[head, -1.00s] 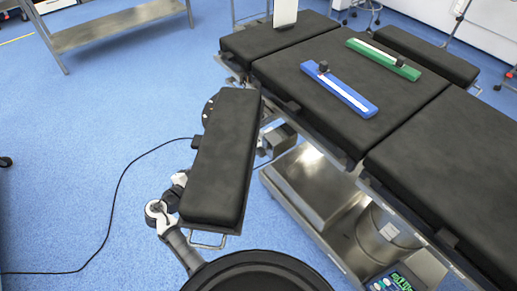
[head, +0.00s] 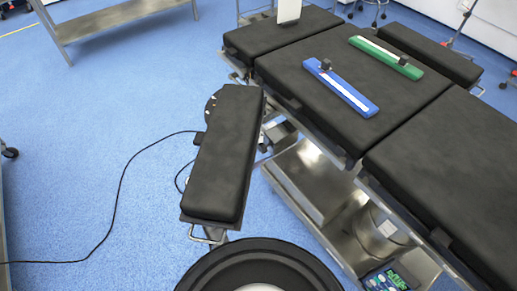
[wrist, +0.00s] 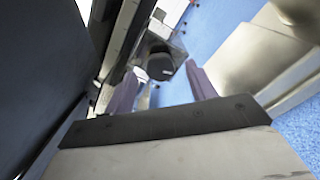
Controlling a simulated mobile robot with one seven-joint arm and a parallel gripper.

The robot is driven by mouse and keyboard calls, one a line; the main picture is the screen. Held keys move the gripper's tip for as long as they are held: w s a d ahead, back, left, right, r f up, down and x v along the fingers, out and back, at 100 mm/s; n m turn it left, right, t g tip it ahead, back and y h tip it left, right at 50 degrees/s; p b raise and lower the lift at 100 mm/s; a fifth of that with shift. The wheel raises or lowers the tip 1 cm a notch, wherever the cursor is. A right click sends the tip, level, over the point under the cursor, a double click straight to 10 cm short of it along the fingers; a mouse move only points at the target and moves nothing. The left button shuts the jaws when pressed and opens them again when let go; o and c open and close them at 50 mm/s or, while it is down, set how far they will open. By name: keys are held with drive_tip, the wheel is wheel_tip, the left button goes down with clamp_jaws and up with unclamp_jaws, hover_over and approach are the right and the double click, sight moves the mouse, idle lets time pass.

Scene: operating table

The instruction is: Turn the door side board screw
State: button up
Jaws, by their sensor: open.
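The side board (head: 224,155) is a long black padded board standing out from the near left side of the operating table (head: 345,90). In the wrist view, a dark rounded knob (wrist: 160,65), which looks like the screw, sits by a metal clamp under the table edge. My gripper (wrist: 163,78) is open, with its two pale purple fingers spread. The knob shows between and just beyond the fingertips; I cannot tell whether they touch it. In the head view the board hides my gripper and the screw.
A blue bar (head: 340,87) and a green bar (head: 386,57) lie on the table top. A metal shelf with a steel drum (head: 378,235) is under the table.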

drive_tip(key=shift+x, duration=1.25)
drive_tip(key=c, duration=1)
drive_tip(key=shift+f+m, duration=0.1)
drive_tip(key=shift+m, duration=0.2)
drive_tip(key=m+b, duration=0.3)
drive_tip(key=shift+f, duration=0.15)
drive_tip(key=m+b, duration=0.3)
drive_tip(key=shift+m+b, duration=0.4)
